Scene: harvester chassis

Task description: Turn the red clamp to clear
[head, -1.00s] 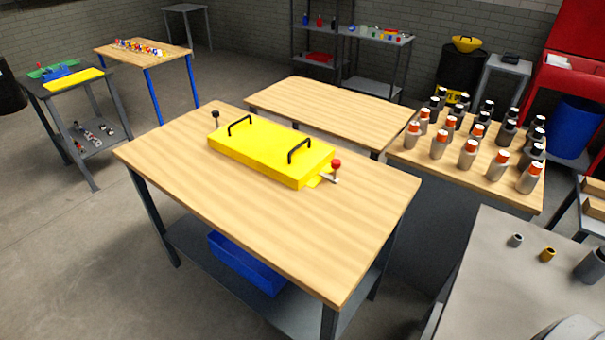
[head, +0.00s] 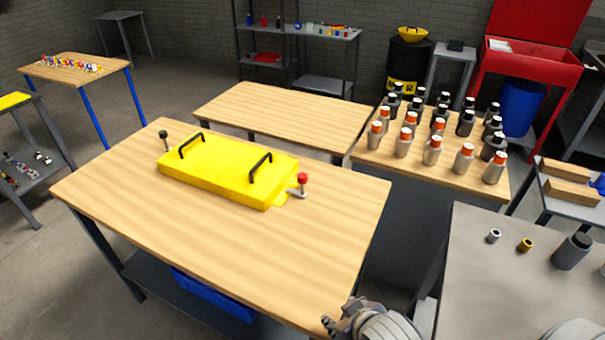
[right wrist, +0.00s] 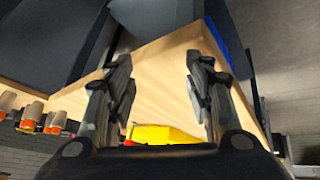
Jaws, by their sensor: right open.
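The red clamp (head: 302,179) has a red knob on a short upright post with a metal lever. It stands at the right end of the yellow chassis cover (head: 225,178), which lies on the wooden table and has two black handles. A black-knobbed clamp (head: 165,141) stands at the cover's far left end. My right gripper (head: 345,318) shows at the bottom edge of the head view, by the table's near right corner, well away from the clamp. In the right wrist view its two fingers (right wrist: 160,88) are apart with nothing between them; part of the yellow cover (right wrist: 160,133) shows beyond. My left gripper is not in view.
The wooden table (head: 270,245) is bare around the cover. A blue bin (head: 213,295) sits on its lower shelf. A second bare table (head: 285,112) stands behind. Several bottles stand on a table (head: 370,158) at the right. A grey bench (head: 480,285) is at the near right.

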